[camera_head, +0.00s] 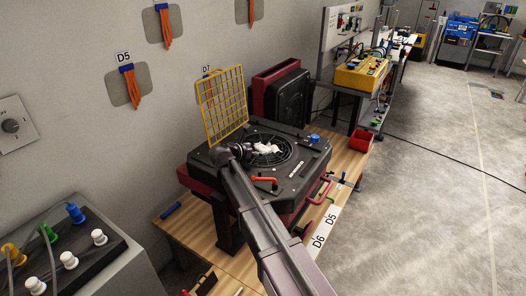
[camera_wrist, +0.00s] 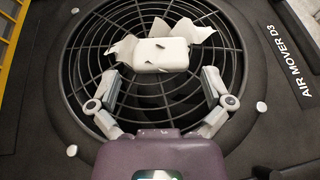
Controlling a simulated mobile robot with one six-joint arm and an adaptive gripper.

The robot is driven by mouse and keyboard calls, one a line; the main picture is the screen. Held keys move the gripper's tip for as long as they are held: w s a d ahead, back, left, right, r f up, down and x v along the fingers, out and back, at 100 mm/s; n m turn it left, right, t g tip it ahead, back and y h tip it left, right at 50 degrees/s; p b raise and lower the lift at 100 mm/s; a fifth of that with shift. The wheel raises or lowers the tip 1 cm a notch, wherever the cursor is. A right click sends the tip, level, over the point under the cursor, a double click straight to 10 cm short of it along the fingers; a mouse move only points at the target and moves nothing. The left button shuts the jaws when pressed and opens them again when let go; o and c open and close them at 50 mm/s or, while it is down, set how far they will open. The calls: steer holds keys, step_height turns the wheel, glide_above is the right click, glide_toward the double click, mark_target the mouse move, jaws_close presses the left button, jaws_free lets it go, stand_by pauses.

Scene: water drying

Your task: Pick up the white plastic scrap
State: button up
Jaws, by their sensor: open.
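The white plastic scrap (camera_wrist: 160,52) lies on the round black fan grille (camera_wrist: 83,62) of the air mover in the wrist view. It has a blocky middle and torn, pointed flaps on both sides. In the head view the scrap (camera_head: 267,148) shows small and white near the middle of the grille. My gripper (camera_wrist: 160,78) is open, with one finger to the left of the scrap and one to the right, their tips near its lower edge. I cannot tell whether the fingers touch it. In the head view my gripper (camera_head: 240,152) is over the grille's left side, partly hidden by my arm.
A yellow mesh guard (camera_head: 222,104) stands upright at the air mover's back left. A red lever (camera_head: 265,181) and a blue knob (camera_head: 314,138) sit on its black housing (camera_head: 210,160). A red bin (camera_head: 361,141) stands on the wooden bench (camera_head: 180,231) to the right.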

mark_target(263, 148)
steer(key=shift+b+x, duration=0.5)
steer(key=shift+x, duration=1.35)
steer(key=shift+r, duration=0.1)
steer(key=c, duration=0.6)
